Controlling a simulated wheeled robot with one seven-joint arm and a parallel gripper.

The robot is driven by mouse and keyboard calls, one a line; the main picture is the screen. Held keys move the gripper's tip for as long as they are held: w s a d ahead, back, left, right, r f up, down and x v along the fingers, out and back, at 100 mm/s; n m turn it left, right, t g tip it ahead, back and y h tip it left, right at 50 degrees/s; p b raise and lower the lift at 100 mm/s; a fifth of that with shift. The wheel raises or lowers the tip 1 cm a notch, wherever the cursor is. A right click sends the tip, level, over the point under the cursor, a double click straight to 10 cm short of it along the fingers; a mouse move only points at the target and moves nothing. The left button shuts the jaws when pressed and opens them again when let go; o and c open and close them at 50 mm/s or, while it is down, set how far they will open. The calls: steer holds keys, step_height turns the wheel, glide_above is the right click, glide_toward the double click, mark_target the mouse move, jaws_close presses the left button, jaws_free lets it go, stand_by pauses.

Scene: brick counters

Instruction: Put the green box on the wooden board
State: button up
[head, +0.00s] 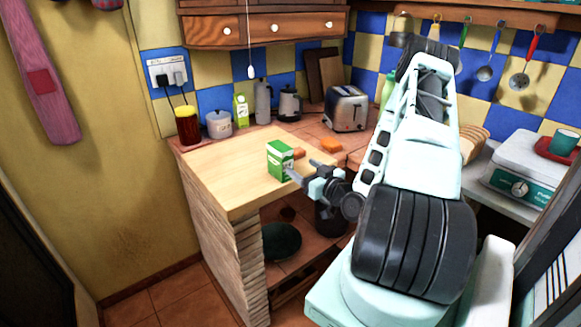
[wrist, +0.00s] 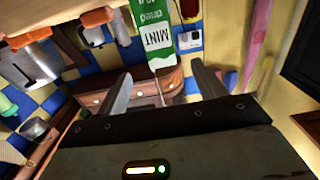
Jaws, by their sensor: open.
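The green box (head: 280,161), with a white band, stands upright on the light wooden board (head: 226,170) that tops the near counter. My gripper (head: 294,173) is just right of the box and low beside it, fingers pointing at it. In the wrist view the box (wrist: 155,30) shows at the top with its "MINT" label, beyond the two spread fingers (wrist: 162,70). The gripper is open and holds nothing. I cannot tell whether a finger touches the box. Part of the board's right side is hidden by my arm.
A red jar (head: 187,127), a grey pot (head: 219,124), a green-white carton (head: 241,110) and a kettle (head: 289,103) stand along the back. A toaster (head: 346,108) is at back right. Orange items (head: 331,145) lie right of the box. The board's left part is clear.

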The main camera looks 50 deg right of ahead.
mark_target(287, 160)
steer(key=s+a+f+b, duration=0.1)
steer(key=s+b, duration=0.2)
steer(key=s, duration=0.1)
steer(key=x, duration=0.3)
steer(key=p+x, duration=0.1)
steer(key=x, duration=0.3)
steer(key=p+x, duration=0.1)
steer(key=x, duration=0.2)
steer(key=shift+w+a+r, duration=0.15)
steer(key=shift+w+r, duration=0.1)
steer(key=shift+w, duration=0.1)
steer(key=p+x, duration=0.2)
steer(key=x, duration=0.3)
steer(key=shift+w+r, duration=0.15)
steer(key=shift+r, duration=0.05)
steer(key=shift+w+d+f, duration=0.1)
steer(key=shift+w+d, duration=0.15)
steer(key=shift+w, duration=0.15)
steer(key=c, duration=1.1)
steer(key=shift+c, duration=0.2)
